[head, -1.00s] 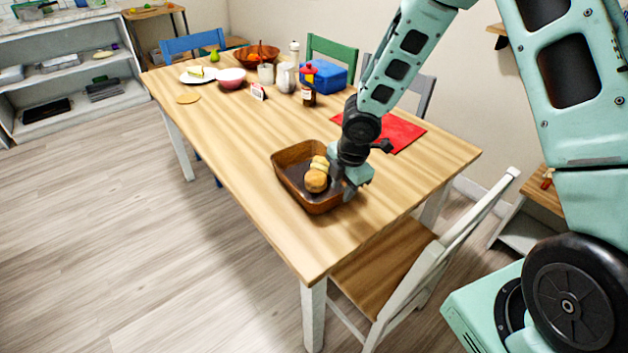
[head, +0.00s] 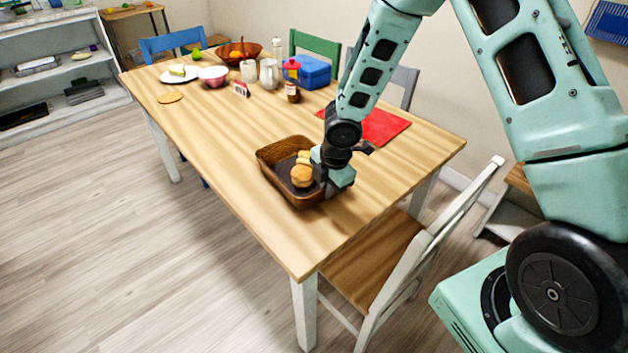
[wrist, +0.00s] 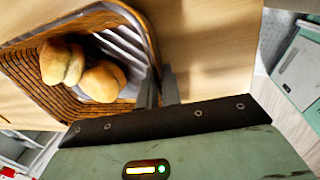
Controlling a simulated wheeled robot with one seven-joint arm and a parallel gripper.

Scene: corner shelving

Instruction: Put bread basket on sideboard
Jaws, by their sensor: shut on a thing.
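The bread basket (head: 275,158) is a brown woven rectangular basket with a dark lining and bread rolls (head: 302,175) inside. It is at the near part of the wooden table; I cannot tell whether it touches the top. My gripper (head: 326,184) is shut on its right-hand wall. In the wrist view the basket (wrist: 30,82) fills the upper left, with two rolls (wrist: 100,80) showing, and the gripper's fingers (wrist: 160,88) pinch its rim. The sideboard cannot be made out for certain; a white shelf unit (head: 60,75) stands at the far left.
The table (head: 215,140) holds a plate (head: 179,74), a pink bowl (head: 213,76), a blue box (head: 312,73), a jug (head: 269,73) and a red mat (head: 385,126). A white chair (head: 400,255) stands at the near right. The floor (head: 110,255) at left is clear.

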